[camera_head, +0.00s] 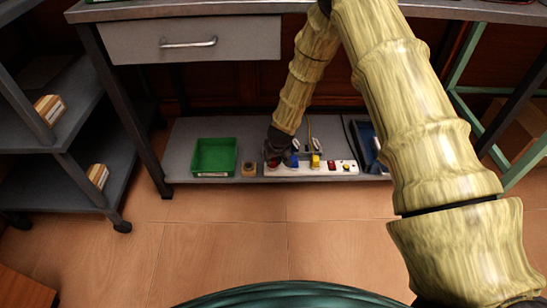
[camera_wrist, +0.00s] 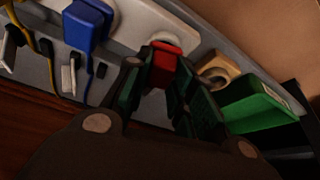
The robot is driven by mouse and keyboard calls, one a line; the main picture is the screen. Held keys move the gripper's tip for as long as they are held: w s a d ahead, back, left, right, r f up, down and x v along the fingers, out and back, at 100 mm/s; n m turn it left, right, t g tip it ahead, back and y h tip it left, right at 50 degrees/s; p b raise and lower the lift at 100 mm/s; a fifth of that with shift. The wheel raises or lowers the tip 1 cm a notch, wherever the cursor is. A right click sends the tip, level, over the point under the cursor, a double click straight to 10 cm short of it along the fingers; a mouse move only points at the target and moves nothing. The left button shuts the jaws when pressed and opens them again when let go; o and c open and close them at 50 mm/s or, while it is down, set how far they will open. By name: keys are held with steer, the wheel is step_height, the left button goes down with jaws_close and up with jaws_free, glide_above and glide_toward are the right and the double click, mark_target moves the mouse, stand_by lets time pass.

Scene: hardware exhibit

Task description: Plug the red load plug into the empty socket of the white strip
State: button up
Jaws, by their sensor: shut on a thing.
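The white strip (camera_head: 305,171) lies on the low grey shelf, and it also shows in the wrist view (camera_wrist: 135,22). A blue plug (camera_wrist: 88,24) and a yellow plug (camera_head: 316,160) sit on it. My gripper (camera_head: 274,157) is at the strip's left end in the head view. In the wrist view my gripper (camera_wrist: 162,72) is shut on the red load plug (camera_wrist: 163,63). The red plug is at the strip's end, over or against a round socket place there. The fingers hide its lower part, and I cannot tell whether it is seated.
A tan block with a round hole (camera_wrist: 217,70) stands just beside the strip's end. A green bin (camera_head: 214,157) is farther left. Cords and small plugs (camera_wrist: 70,72) lie behind the strip. The workbench top with its drawer (camera_head: 190,42) hangs above the shelf. The floor in front is clear.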

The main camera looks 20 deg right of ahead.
steer(key=shift+f, duration=0.2)
stand_by(0.5)
steer(key=o, duration=1.6)
steer(key=shift+r, duration=0.1)
steer(key=shift+r+p, duration=3.4)
steer(key=shift+r, duration=0.05)
steer(key=shift+s+f, duration=0.1)
